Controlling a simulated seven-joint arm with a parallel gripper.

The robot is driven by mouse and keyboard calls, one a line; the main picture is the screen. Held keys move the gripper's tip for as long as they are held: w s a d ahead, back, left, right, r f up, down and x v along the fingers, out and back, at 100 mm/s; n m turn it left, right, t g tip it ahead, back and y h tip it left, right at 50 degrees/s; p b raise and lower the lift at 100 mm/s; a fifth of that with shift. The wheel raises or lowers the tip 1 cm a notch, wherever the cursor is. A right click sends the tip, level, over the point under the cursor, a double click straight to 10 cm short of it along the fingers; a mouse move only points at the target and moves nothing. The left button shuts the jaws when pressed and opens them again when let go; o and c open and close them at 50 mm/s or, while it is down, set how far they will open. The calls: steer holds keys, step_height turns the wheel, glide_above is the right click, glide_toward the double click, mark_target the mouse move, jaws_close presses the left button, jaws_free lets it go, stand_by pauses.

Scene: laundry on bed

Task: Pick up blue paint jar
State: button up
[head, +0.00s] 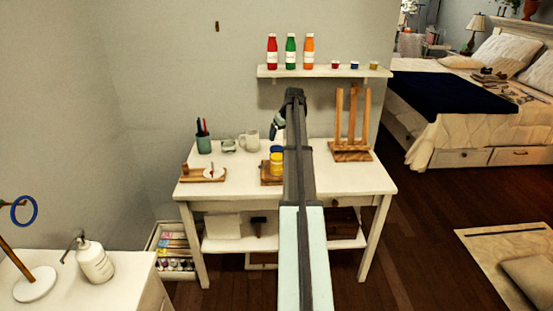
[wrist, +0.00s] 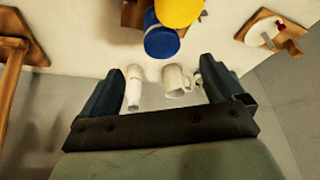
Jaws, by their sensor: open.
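In the wrist view, a blue paint jar (wrist: 162,42) shows at the top middle, against a yellow jar (wrist: 180,9). In the head view, the blue jar (head: 277,150) shows just above the yellow jar (head: 277,165) in the picture, partly beside my arm; whether it stands on it or behind it I cannot tell. My gripper (wrist: 161,68) is open and empty, its two fingers apart, with the blue jar beyond the fingertips. Another small blue pot (head: 355,66) is on the wall shelf.
The white desk (head: 225,187) also holds a wooden easel (head: 352,130), a white mug (head: 252,139), a glass bowl (head: 228,146), a green pen cup (head: 204,144) and a wooden board (head: 192,174). A wall shelf (head: 320,73) above holds coloured bottles. The desk's front left is clear.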

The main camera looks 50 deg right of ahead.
mark_target(277, 148)
steer(key=x, duration=1.3)
steer(key=shift+w+f, duration=0.2)
steer(key=c, duration=1.2)
steer(key=shift+c, duration=0.2)
